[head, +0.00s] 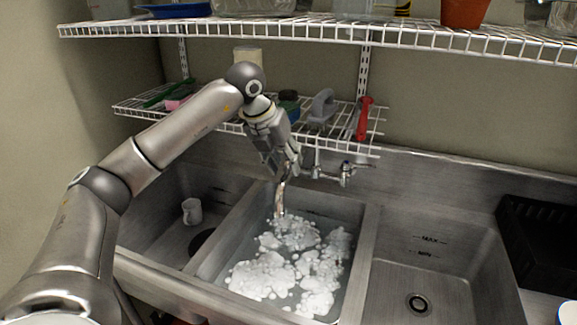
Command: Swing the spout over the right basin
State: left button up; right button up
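The metal faucet (340,172) is mounted on the sink's back wall, behind the middle basin. What looks like the end of its spout (280,203) points down over the suds-filled middle basin (362,245). My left gripper (283,180) is at the spout, just left of the faucet body, and hides much of it. I cannot tell whether its fingers are closed around the spout or only beside it. The right basin (440,262) is empty, with a drain and MAX marking visible. My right gripper is out of view.
The left basin (160,238) holds a white mug (192,211). A low wire shelf (340,143) with a red-handled tool (364,118) and a grey handled item (322,106) hangs just above the faucet. A black crate (540,240) stands right of the right basin.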

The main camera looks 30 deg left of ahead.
aim_at(289, 170)
pick_arm(q)
jog(key=shift+x, duration=1.6)
grip_shut()
